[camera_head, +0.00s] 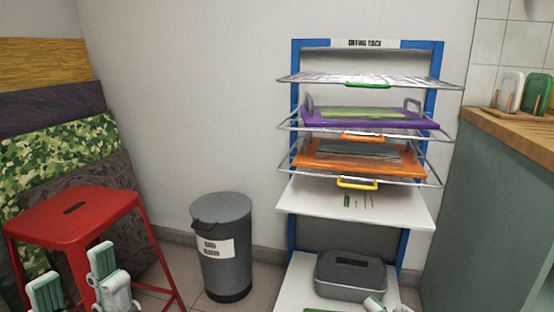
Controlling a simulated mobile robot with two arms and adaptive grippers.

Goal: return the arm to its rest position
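My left gripper (76,283) shows at the bottom left, in front of the red stool. Its two white fingers with green ribbed pads stand apart, with nothing seen between them. The rest of the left arm is below the picture. White and green parts at the bottom edge, right of centre, appear to be the tip of my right gripper (387,305), in front of the lower shelf. Most of it is cut off, so its opening and any load are hidden.
A drying rack (295,97) holds wire shelves with a purple tray (415,122) and an orange tray (318,163). A grey box (350,283) sits low in it. A grey bin (224,262), red stool (95,207) and counter (490,220) stand around. Some floor shows beside the bin.

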